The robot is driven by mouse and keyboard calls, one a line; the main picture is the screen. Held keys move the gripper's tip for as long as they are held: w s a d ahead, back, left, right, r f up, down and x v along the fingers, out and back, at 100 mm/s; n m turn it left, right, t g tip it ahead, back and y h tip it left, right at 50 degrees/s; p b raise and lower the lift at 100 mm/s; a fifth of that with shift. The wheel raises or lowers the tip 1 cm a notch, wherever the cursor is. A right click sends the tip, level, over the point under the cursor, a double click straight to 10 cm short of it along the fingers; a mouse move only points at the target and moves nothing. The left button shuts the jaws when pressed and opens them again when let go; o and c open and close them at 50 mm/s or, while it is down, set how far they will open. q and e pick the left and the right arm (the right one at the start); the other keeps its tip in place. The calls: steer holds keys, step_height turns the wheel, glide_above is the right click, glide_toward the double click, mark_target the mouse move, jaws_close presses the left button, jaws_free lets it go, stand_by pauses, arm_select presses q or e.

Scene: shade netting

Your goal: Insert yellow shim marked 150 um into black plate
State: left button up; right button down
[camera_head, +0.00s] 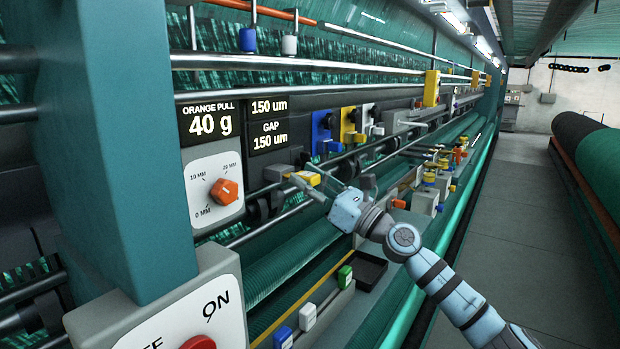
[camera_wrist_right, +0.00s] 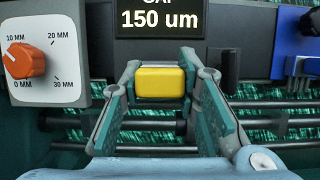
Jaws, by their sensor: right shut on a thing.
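My right gripper (camera_head: 312,184) reaches in from the lower right to the machine's front, below the displays. It is shut on a yellow shim block (camera_head: 306,178), which sits between its fingertips. In the right wrist view the yellow shim (camera_wrist_right: 160,82) is level between the two fingers, just below the gap display. No marking can be read on it. Dark machine parts lie behind and below it. I cannot tell which of them is the black plate, nor whether the shim touches it. My left gripper is not in view.
The gap display (camera_head: 268,124) reads 150 um; another display (camera_head: 209,122) reads 40 g. An orange dial (camera_head: 224,191) is left of the gripper. Green (camera_head: 345,276), white (camera_head: 307,316) and blue (camera_head: 283,337) blocks line a lower ledge beside a dark tray (camera_head: 370,271). The right aisle is clear.

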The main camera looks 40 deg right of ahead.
mark_target(300, 172)
steer(key=shift+w+a, duration=0.25)
steer(key=shift+w, duration=0.65)
steer(key=c, duration=1.2)
jaws_free()
steer(key=shift+o, duration=0.2)
step_height(300, 172, up, 10)
steer(key=shift+w+a, duration=0.1)
